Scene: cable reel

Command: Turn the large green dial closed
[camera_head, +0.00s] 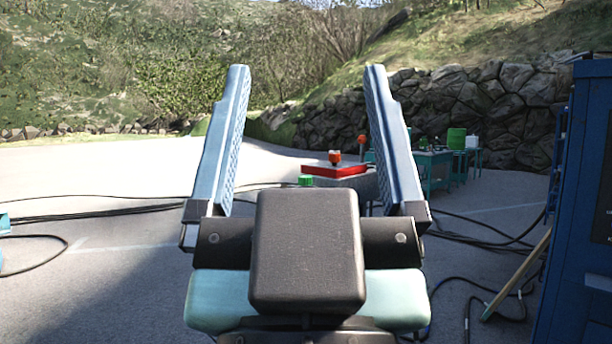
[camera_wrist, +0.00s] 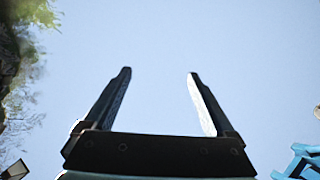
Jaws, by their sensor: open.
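My gripper (camera_head: 307,72) is raised in front of the head camera, its two blue fingers spread wide with nothing between them. It is also open and empty in the wrist view (camera_wrist: 160,74), against the sky. A small green knob-like piece (camera_head: 305,181) shows beyond the gripper, low between the fingers, beside a red-topped unit (camera_head: 336,170). It may be the green dial, but it is too small to tell its setting. The gripper is well apart from it and hides part of that area. The wrist view shows no dial.
Black cables (camera_head: 95,215) lie across the paved ground. A teal table (camera_head: 432,157) with a green container (camera_head: 456,138) stands behind, right of the gripper, near a stone wall (camera_head: 480,100). A large blue cabinet (camera_head: 585,215) blocks the right edge. The left pavement is mostly open.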

